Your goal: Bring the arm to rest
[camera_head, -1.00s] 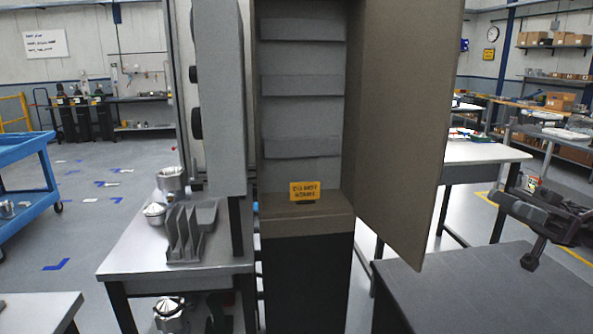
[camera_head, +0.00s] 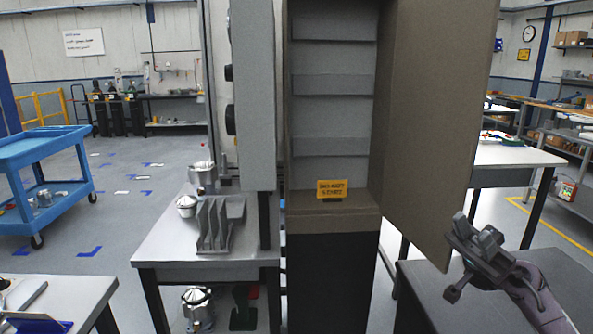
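My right gripper (camera_head: 473,249) shows at the lower right, at the end of my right arm, which comes in from the right edge. It is held in front of a dark grey table top and near the lower edge of the open brown cabinet door (camera_head: 437,120). I see nothing held in it, but its fingers are too small and too turned to tell whether they are open or shut. My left gripper and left arm are not in the picture.
A tall open cabinet (camera_head: 333,212) with a yellow label stands in the middle. Left of it, a table (camera_head: 160,250) holds metal housings (camera_head: 202,174) and a grey finned rack (camera_head: 217,223). A blue cart (camera_head: 40,145) stands at the left. A dark table (camera_head: 415,285) lies at the lower right.

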